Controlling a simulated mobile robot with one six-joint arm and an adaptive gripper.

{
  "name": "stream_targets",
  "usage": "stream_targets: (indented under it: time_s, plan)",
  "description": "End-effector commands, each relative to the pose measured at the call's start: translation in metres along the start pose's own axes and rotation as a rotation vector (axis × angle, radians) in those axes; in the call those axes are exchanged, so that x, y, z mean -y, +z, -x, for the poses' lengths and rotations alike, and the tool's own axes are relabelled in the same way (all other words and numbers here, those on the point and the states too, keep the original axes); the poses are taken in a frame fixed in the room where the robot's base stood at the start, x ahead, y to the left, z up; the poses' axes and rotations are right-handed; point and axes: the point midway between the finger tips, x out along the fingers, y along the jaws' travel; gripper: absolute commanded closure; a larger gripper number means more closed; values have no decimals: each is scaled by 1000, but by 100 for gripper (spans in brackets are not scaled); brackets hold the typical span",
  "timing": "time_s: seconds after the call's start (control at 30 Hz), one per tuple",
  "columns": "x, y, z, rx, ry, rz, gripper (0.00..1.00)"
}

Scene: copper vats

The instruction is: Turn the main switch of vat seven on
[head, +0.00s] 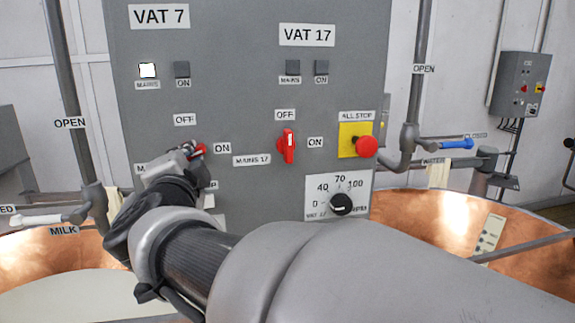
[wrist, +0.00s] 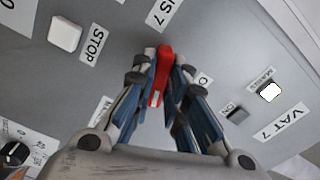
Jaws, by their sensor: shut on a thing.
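The grey panel (head: 250,100) carries a VAT 7 label (head: 159,16) at its upper left. Below it the MAINS lamp (head: 148,70) is lit white and the ON lamp (head: 182,69) is dark. My gripper (head: 190,152) is at the vat seven switch, below the OFF label (head: 185,119) and left of the ON label (head: 222,148). In the wrist view my gripper (wrist: 162,85) is shut on the red switch handle (wrist: 164,65), with a finger on each side. In the head view my gripper mostly hides the switch, so its exact angle is unclear.
Beside it are the red MAINS 17 switch (head: 288,146), the red ALL STOP button (head: 366,146) and a black heater dial (head: 341,204). A pipe with a blue valve handle (head: 456,144) stands right. Copper vats (head: 440,220) flank the panel.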

Motion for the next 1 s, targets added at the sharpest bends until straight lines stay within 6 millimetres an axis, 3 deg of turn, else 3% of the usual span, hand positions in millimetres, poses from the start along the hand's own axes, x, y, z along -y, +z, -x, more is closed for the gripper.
stream_targets:
  time_s: [0.4, 1.0]
  plan:
    - [-1, 0, 0, -1, -1, -282, 100]
    - [0, -1, 0, -1, 0, -372, 100]
